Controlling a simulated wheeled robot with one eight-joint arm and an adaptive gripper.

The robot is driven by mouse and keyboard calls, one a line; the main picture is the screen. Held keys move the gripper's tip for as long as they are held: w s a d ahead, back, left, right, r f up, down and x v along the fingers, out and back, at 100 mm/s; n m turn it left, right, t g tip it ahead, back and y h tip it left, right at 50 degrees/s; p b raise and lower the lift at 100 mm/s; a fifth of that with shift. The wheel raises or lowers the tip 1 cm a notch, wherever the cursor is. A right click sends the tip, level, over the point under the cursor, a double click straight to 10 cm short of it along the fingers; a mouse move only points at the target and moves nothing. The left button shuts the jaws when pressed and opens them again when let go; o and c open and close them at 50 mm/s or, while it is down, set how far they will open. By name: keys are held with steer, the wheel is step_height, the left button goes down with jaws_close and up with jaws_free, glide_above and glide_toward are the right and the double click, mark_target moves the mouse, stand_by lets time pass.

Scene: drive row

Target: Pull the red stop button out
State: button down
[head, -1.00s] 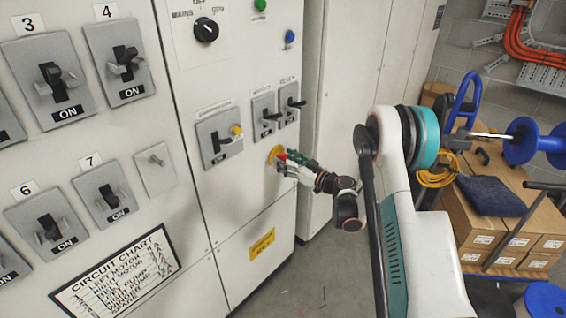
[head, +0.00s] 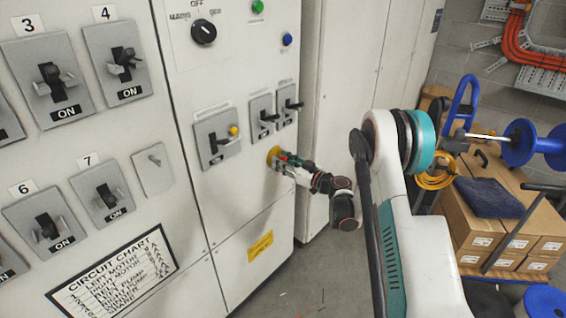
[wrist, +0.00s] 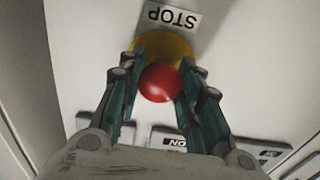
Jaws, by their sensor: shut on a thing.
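The red stop button (wrist: 160,83) is a round red knob on a yellow base (wrist: 176,44), under a label reading STOP that appears upside down in the wrist view. In the head view the yellow base (head: 272,153) shows on the white cabinet front, and the red knob is mostly covered by my gripper (head: 282,163). In the wrist view my gripper (wrist: 160,88) has one green-lined finger on each side of the red knob, shut on it. Whether the knob is in or out cannot be told.
Black-handled switches (head: 217,139) sit above the button on the same cabinet. A yellow label (head: 260,245) is below it. A rotary switch (head: 204,32) is higher up. Cardboard boxes (head: 480,225) and blue spools stand at the right. Floor (head: 300,285) is clear below the cabinet.

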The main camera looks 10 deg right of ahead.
steer(key=shift+s+d, duration=0.1)
steer(key=shift+s, duration=0.1)
steer(key=shift+w, duration=0.1)
steer(key=c, duration=1.1)
jaws_free()
steer(key=v, duration=1.2)
